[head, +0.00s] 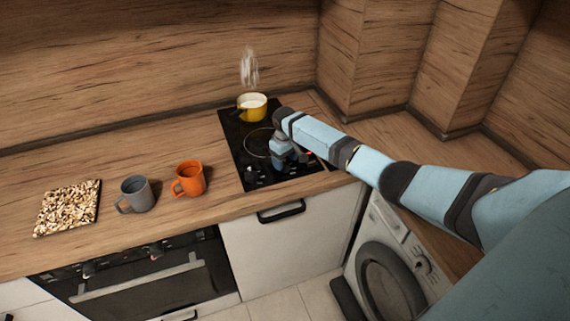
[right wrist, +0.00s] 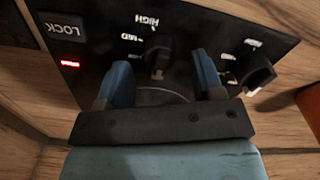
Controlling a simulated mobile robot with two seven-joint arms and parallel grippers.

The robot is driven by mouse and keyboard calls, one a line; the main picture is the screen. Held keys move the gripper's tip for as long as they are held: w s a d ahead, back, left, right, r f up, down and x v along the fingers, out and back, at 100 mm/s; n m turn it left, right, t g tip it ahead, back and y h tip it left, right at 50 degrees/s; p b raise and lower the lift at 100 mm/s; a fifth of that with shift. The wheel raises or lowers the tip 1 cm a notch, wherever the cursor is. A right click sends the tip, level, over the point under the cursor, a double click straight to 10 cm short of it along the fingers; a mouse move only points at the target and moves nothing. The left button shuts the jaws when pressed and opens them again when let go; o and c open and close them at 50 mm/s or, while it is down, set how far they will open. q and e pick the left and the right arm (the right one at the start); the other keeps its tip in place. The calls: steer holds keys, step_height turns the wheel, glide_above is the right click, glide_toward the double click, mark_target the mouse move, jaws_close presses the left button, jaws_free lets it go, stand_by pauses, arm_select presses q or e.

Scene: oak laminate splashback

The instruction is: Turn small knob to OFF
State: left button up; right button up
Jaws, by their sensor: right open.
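The black cooktop (head: 232,140) carries the knobs along its front edge. A second dark knob (right wrist: 259,74) sits to the right, outside the fingers. I cannot tell which is the small one. My right gripper (right wrist: 163,78) is open, a blue finger on each side, with no clear contact on the knob. In the head view it hangs over the cooktop's front part (head: 284,160). My left gripper is out of view.
A yellow pot (head: 253,110) with white contents steams at the cooktop's back. A LOCK label (right wrist: 62,28) and red light (right wrist: 70,63) are on the panel. An orange mug (head: 188,180), grey mug (head: 137,195) and speckled board (head: 68,207) stand left on the counter.

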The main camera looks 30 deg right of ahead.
mark_target(285, 162)
step_height(285, 162, up, 12)
steer(key=b, duration=0.1)
steer(key=shift+f, duration=0.2)
stand_by(0.3)
